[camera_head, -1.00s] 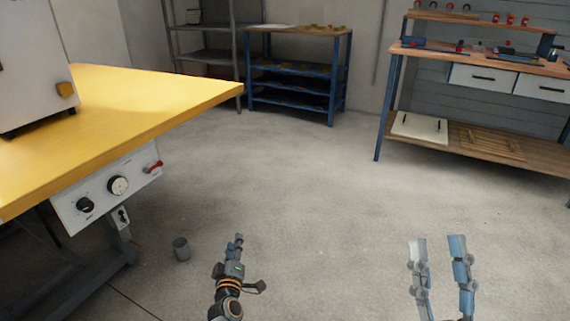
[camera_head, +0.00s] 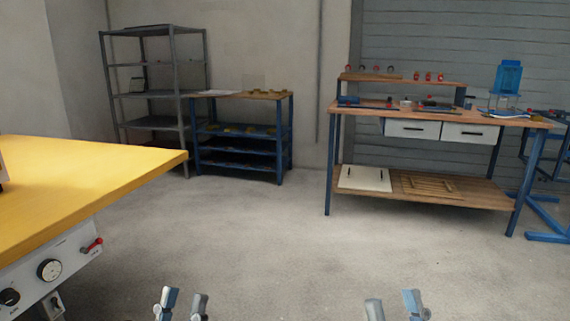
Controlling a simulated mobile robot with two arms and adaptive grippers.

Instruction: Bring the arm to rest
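My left gripper (camera_head: 182,303) shows at the bottom edge, left of centre. Its two fingers point up in the picture and stand apart with nothing between them. My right gripper (camera_head: 394,304) shows at the bottom edge, right of centre. Its two fingers are also apart, with bare floor between them. Both grippers are seen against the concrete floor and touch nothing that I can see. The rest of both arms is outside the view.
A yellow-topped table (camera_head: 90,170) with a control panel (camera_head: 50,268) stands close on the left. A wooden workbench (camera_head: 455,115) with drawers, a blue shelf cart (camera_head: 240,140) and a grey rack (camera_head: 155,95) stand at the back. The floor (camera_head: 270,240) between is clear.

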